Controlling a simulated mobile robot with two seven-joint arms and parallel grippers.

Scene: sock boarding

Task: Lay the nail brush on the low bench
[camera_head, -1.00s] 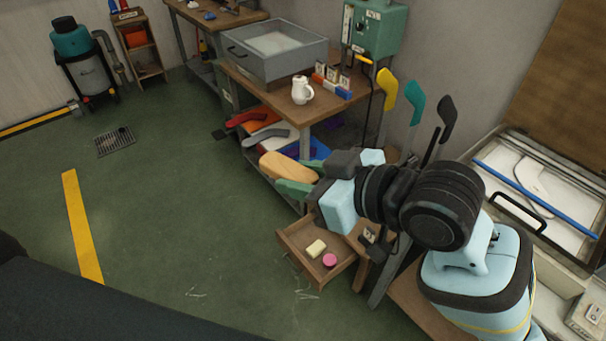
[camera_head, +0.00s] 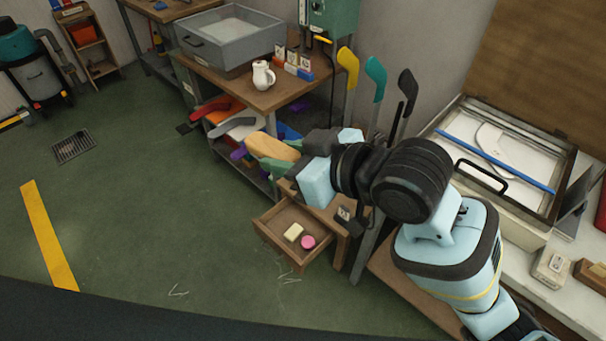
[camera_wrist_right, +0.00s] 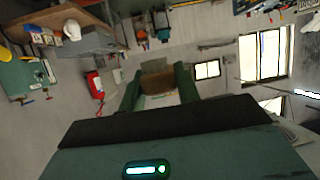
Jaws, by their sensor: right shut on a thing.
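The nail brush (camera_head: 272,147) is a tan, rounded block in the head view. My right gripper (camera_head: 283,157) has its green fingers shut on it. In the right wrist view the brush (camera_wrist_right: 158,82) shows brown between the two fingers, with a pale part below. A low wooden bench (camera_head: 325,213) with a pulled-out drawer stands beneath and just right of the held brush. My arm hides part of its top. I cannot tell the height of the brush above it. My left gripper is not in view.
The drawer (camera_head: 290,250) holds a yellow block (camera_head: 293,232) and a pink round thing (camera_head: 308,242). A workbench (camera_head: 240,93) with a white jug (camera_head: 263,75) and grey tray stands behind. Coloured upright forms (camera_head: 376,77) rise behind my arm. The floor at left is mostly clear.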

